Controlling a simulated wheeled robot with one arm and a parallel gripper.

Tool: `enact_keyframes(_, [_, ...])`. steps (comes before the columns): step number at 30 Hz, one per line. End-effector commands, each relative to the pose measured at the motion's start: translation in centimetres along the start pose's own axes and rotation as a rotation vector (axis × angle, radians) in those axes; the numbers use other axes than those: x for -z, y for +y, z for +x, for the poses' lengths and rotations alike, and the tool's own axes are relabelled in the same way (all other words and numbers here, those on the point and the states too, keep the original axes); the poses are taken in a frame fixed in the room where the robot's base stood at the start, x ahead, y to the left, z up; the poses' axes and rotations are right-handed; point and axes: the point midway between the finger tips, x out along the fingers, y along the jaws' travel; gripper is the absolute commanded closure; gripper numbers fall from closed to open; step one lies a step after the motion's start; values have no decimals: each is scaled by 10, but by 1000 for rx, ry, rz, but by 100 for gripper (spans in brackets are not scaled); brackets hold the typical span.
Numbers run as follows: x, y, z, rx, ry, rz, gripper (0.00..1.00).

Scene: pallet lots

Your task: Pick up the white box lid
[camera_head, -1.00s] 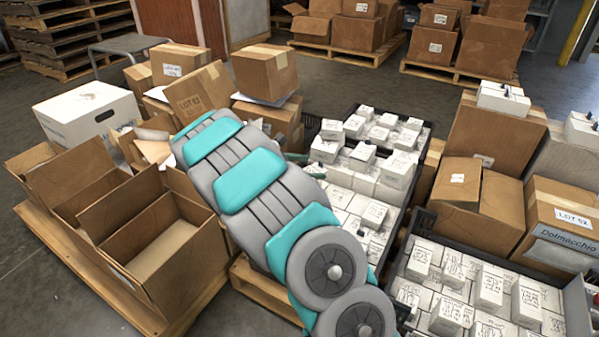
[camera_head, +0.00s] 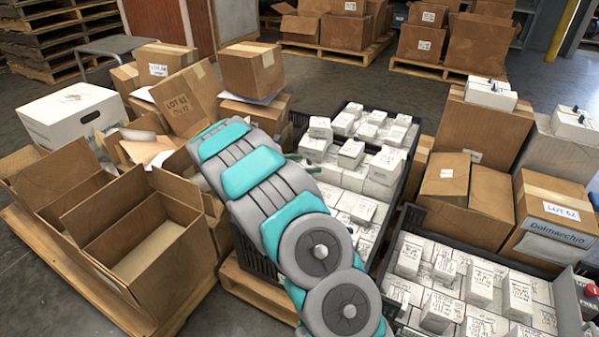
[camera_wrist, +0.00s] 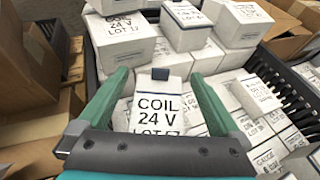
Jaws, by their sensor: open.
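A large white box (camera_head: 75,116) with a dark hand hole stands at the left in the head view. Its flat white top looks closed, but I cannot make out a separate lid edge. In the wrist view my gripper (camera_wrist: 158,76) is open, with its two green fingers apart. In the head view my arm hides most of the gripper.
A black crate (camera_head: 412,152) holds several small white boxes, and a second crate (camera_head: 392,262) stands in front. Open cardboard boxes (camera_head: 150,245) are on a pallet at the left. Cardboard boxes (camera_head: 466,200) stand at the right.

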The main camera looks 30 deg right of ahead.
Motion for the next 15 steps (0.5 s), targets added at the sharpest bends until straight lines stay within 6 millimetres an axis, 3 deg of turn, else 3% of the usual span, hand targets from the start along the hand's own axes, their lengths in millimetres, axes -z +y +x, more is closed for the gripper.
enact_keyframes(6, [0,0,1,-1,0,0,1])
enact_keyframes(15, [0,0,0,0,0,0,35])
